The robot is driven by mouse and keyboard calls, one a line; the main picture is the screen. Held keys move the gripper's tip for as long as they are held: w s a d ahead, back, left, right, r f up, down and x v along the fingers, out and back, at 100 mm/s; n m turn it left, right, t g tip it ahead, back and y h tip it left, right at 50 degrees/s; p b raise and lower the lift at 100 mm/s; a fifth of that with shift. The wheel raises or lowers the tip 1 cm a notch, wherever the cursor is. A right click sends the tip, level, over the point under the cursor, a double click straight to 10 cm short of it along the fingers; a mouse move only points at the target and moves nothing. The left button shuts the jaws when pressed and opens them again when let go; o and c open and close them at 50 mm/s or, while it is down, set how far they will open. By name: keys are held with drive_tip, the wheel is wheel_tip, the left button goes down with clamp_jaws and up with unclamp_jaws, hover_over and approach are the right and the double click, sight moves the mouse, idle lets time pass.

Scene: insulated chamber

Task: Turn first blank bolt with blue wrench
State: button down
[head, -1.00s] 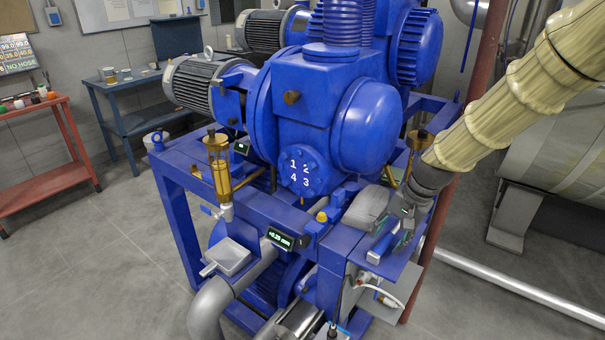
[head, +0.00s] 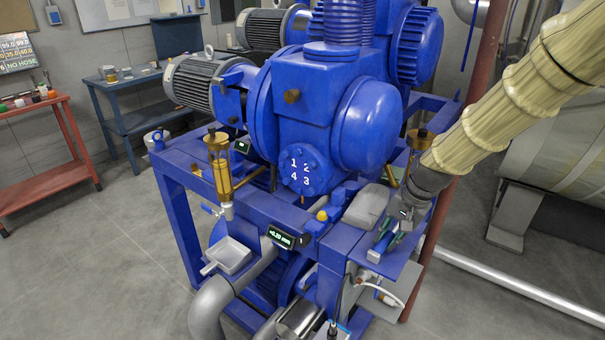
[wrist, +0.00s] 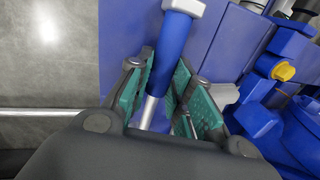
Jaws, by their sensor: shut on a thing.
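A blue wrench (head: 381,246) with silver ends is at the right front corner of the blue frame, by the grey shelf. In the wrist view its blue handle (wrist: 172,50) runs up between the green finger pads, with a silver shaft below. My gripper (head: 394,236) is shut on the handle, and it also shows in the wrist view (wrist: 160,78). A round blue flange (head: 307,174) with the white numbers 1, 2, 3 and 4 is on the machine's front, left of my gripper and apart from it. Its bolt heads are too small to tell apart.
A grey rounded pad (head: 366,206) lies just left of my gripper. A yellow knob (head: 322,215) and a small display (head: 281,237) are on the frame's front. A brass-and-glass oiler (head: 219,165) stands at left. A red-brown post (head: 455,190) rises behind my arm.

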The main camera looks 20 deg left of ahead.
sight(390, 236)
drive_tip(key=shift+r, duration=0.1)
drive_tip(key=shift+r+p, duration=2.8)
drive_tip(key=shift+r, duration=0.15)
